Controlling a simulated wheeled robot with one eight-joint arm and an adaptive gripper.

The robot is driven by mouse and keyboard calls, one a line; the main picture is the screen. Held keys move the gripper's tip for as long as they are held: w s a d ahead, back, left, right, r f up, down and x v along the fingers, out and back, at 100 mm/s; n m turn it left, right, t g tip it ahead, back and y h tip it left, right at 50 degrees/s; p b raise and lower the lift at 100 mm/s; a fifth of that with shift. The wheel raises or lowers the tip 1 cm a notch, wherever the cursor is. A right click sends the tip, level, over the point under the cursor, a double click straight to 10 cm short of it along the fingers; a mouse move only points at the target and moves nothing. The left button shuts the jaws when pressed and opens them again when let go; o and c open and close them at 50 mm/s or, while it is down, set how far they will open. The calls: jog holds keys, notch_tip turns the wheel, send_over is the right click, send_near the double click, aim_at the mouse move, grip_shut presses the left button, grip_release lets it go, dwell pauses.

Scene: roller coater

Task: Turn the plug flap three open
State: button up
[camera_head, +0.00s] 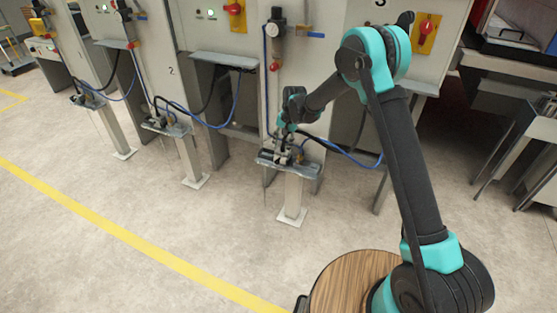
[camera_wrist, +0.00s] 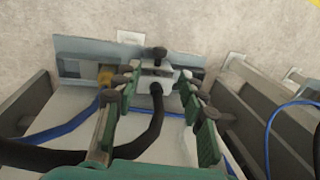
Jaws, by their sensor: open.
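The plug station (camera_head: 305,171) under the panel marked 3 is a small metal shelf on a post. In the wrist view, a light grey block (camera_wrist: 148,73) sits on its bracket (camera_wrist: 72,68), with a dark knob (camera_wrist: 158,53) on top and a black plug and cable (camera_wrist: 156,92) at its near side. I take this block to carry the flap; whether the flap is open or shut I cannot tell. My gripper (camera_head: 284,142) is down at this station. In the wrist view, its open green fingers (camera_wrist: 160,88) stand on either side of the block; contact is unclear.
Similar plug stations stand to the left, one at the panel marked 2 (camera_head: 170,128). Blue and black hoses (camera_head: 340,150) hang close around the gripper. Cabinet legs stand behind. The floor (camera_head: 150,230) in front is clear, with a yellow line (camera_head: 130,238).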

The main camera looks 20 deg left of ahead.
aim_at(278, 162)
jog(key=f, duration=0.3)
jog(key=a+f, duration=0.1)
jog(key=f, duration=0.5)
jog(key=shift+w+a, duration=0.1)
jog(key=shift+a, duration=0.3)
grip_shut()
